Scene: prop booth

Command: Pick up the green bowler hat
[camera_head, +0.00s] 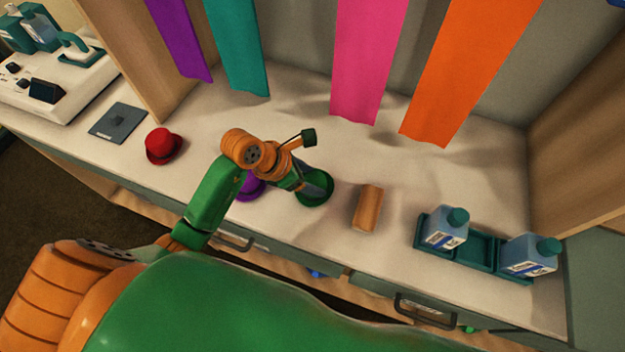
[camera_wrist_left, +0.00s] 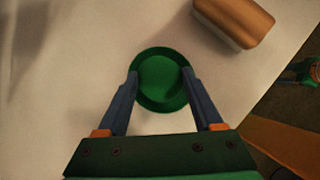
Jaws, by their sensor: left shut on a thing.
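The green bowler hat (camera_head: 318,199) is at the middle of the pale counter in the head view. In the left wrist view the hat (camera_wrist_left: 160,85) shows its round crown and brim from above. My left gripper (camera_head: 311,184) reaches down over it. In the left wrist view the two blue fingers of my left gripper (camera_wrist_left: 160,74) press on opposite sides of the crown. I cannot tell whether the brim touches the counter. My right gripper is not in view.
A purple hat (camera_head: 249,187) is close by on the left, partly behind my arm. A red hat (camera_head: 162,145) stands farther left. A brown block (camera_head: 367,208) lies to the right. A teal tray (camera_head: 481,246) holds two bottles. Coloured strips hang at the back.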

